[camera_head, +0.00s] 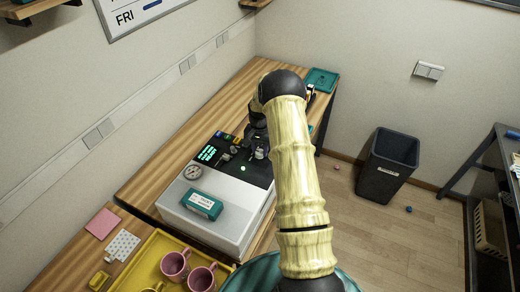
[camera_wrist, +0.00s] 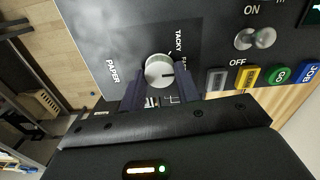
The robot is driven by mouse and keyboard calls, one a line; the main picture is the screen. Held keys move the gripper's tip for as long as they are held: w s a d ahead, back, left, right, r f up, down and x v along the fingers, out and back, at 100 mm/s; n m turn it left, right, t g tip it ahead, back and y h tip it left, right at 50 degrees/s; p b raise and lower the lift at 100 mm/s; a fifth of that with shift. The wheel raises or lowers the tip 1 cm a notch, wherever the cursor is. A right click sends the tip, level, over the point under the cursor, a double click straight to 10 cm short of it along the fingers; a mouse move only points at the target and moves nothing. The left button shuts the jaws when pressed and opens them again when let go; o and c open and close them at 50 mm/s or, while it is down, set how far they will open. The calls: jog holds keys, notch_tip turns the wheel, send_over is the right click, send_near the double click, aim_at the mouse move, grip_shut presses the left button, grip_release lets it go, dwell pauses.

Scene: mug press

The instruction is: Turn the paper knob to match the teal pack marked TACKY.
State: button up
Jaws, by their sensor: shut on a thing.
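The paper knob (camera_wrist: 159,70) is a round, pale metal knob on the black panel, beside the printed word PAPER. My gripper (camera_wrist: 160,80) has its two dark fingers on either side of the knob and is shut on it. The knob's dark pointer line points right in the wrist view, below the printed word TACKY; a second label starting FA is partly covered by a finger. The teal pack (camera_head: 201,204) with a white label lies on the white top of the press (camera_head: 228,213); its print is too small to read. In the head view my arm hides much of the gripper.
An ON/OFF switch (camera_wrist: 255,38) and several coloured buttons, including a green GO button (camera_wrist: 279,74), sit right of the knob. A gauge (camera_head: 193,172) and lit screen (camera_head: 208,153) are on the press. A yellow tray (camera_head: 150,262) holds pink mugs. A black bin (camera_head: 387,165) stands on the floor.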

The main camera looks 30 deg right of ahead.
aim_at(259, 152)
jog(key=shift+n+b, duration=0.35)
jog(key=shift+n, duration=0.05)
jog(key=n+b, duration=0.2)
jog(key=n, duration=0.2)
jog(key=shift+b, duration=0.35)
jog(key=n+b, duration=0.1)
jog(key=n, duration=0.4)
jog(key=shift+r, duration=0.1)
jog(key=o, duration=1)
notch_tip(259, 152, up, 17)
jog(key=b, duration=0.4)
jog(key=shift+r, duration=0.15)
jog(key=shift+a, duration=0.15)
